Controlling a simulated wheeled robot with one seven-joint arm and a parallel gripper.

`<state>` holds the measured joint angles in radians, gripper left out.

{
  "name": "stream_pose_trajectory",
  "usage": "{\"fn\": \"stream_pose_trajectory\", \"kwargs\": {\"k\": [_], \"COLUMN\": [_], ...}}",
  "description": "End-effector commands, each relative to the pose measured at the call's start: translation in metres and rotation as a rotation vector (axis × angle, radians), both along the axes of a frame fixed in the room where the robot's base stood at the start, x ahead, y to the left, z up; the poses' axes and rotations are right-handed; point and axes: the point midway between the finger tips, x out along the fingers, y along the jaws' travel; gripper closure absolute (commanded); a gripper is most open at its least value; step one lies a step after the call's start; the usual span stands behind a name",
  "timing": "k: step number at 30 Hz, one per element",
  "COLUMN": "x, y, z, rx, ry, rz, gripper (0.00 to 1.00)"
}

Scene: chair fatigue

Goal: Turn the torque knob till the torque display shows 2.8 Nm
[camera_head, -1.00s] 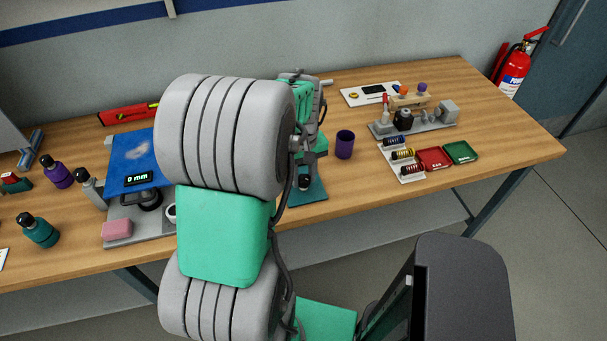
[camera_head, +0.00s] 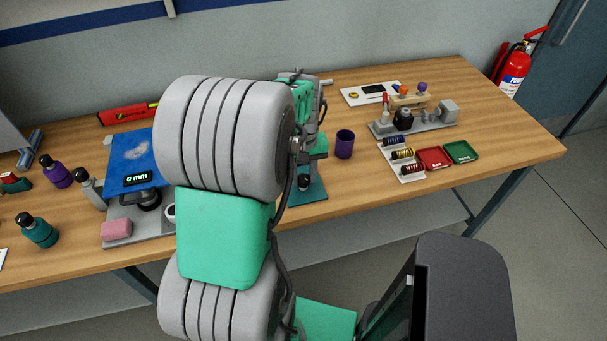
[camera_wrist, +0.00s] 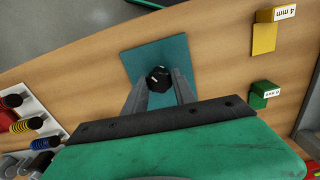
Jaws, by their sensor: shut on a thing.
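The knob (camera_wrist: 158,80) is black with a small white mark on its rim, and stands over a teal plate (camera_wrist: 140,55) in the wrist view. My gripper (camera_wrist: 159,84) is shut on the knob, with one finger on each side of it. In the head view my arm covers most of this spot; the teal plate (camera_head: 314,190) shows below my wrist. The torque display is not in view.
A purple cup (camera_head: 344,144) stands close to the right of my wrist. A device with a "0 mm" display (camera_head: 138,178) and a pink block (camera_head: 117,230) are to the left.

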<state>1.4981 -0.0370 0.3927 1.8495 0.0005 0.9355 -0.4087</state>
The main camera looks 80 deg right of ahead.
Motion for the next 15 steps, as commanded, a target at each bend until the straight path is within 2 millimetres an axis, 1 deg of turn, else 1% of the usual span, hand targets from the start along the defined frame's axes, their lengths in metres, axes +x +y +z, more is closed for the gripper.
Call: {"fn": "stream_pose_trajectory", "kwargs": {"k": [9,15], "x": [0.001,0.001], "y": [0.0006,0.0007], "z": [-0.0003,-0.0001], "rx": [0.002,0.003], "ry": [-0.001,-0.001], "rz": [-0.211,-0.306], "gripper": [1.0,1.0]}}
